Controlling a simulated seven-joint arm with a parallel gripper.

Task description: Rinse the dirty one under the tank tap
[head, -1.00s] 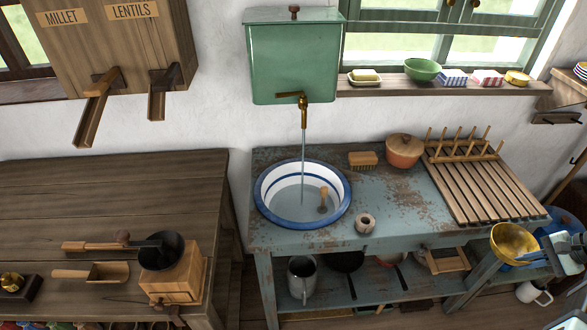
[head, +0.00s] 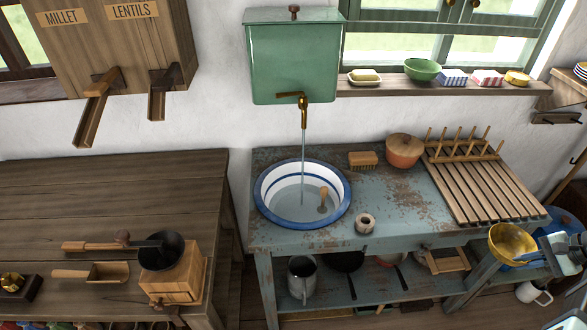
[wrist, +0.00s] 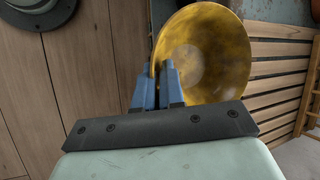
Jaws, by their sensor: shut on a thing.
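A yellow bowl (head: 513,243) with a cloudy inner face is held at the right of the head view, by the right end of the washing bench. My gripper (head: 545,250) is shut on its rim. The wrist view shows the blue fingers (wrist: 165,85) pinching the rim of the yellow bowl (wrist: 208,55), which looks empty. The green tank (head: 293,62) hangs on the wall.
A green bowl (head: 423,70) is on the sill.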

